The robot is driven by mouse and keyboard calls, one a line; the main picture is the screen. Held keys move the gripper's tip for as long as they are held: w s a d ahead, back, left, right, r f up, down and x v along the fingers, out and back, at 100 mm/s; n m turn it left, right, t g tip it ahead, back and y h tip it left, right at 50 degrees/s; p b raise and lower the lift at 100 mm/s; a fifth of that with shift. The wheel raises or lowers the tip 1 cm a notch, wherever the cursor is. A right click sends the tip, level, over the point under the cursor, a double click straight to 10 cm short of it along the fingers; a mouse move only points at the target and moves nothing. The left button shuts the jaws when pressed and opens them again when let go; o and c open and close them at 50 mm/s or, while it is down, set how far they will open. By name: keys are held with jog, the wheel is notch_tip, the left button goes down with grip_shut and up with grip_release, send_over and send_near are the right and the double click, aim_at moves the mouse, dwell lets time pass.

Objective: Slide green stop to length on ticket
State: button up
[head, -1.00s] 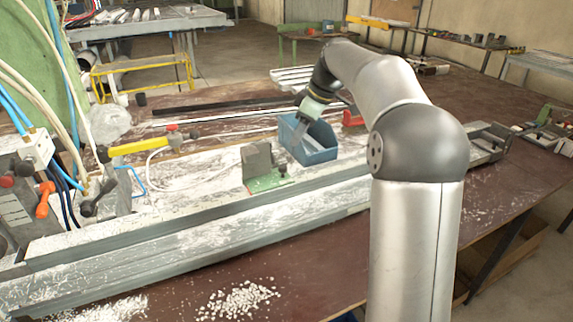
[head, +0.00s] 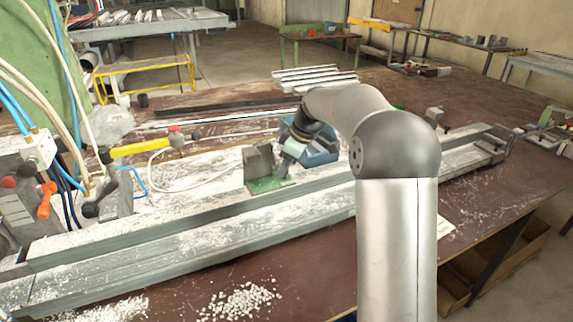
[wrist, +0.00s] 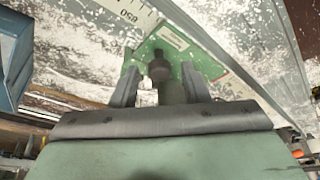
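The green stop (head: 268,184) sits on the long metal rail, its green base carrying an upright grey block (head: 259,160). In the wrist view its green plate (wrist: 177,43) has a dark round knob (wrist: 159,66). My gripper (head: 284,168) is low over the stop, just right of the grey block. In the wrist view my gripper (wrist: 160,78) is open, its fingers on either side of the knob area with gaps visible. A ruled scale (wrist: 122,14) beside the plate shows an upside-down 650. A small white sheet (head: 444,227), possibly the ticket, lies on the table; its text is unreadable.
A blue bin (head: 318,155) stands close behind my gripper and fills the left edge of the wrist view (wrist: 14,60). A yellow-handled clamp (head: 143,147) and hoses are at the left. White pellets (head: 240,302) lie in front of the rail. A grey end block (head: 490,148) is at the right.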

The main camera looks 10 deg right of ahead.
grip_shut()
jog(key=shift+d, duration=0.15)
jog(key=shift+o, duration=1)
grip_release()
jog(key=v, duration=1.7)
jog(key=shift+d+r, duration=0.2)
jog(key=s+a+f+m+h, duration=0.1)
jog(key=s+a+f+m, duration=0.1)
jog(key=s+f, duration=0.4)
jog(key=s+a+f+m+g+h+p, duration=0.1)
jog(key=s+f+m, duration=0.4)
jog(key=s, duration=1.2)
jog(key=s+a+f+m+g+h+p, duration=0.1)
jog(key=s+a+f+m, duration=0.3)
jog(key=s+f, duration=0.5)
jog(key=s, duration=0.3)
jog(key=shift+s, duration=0.25)
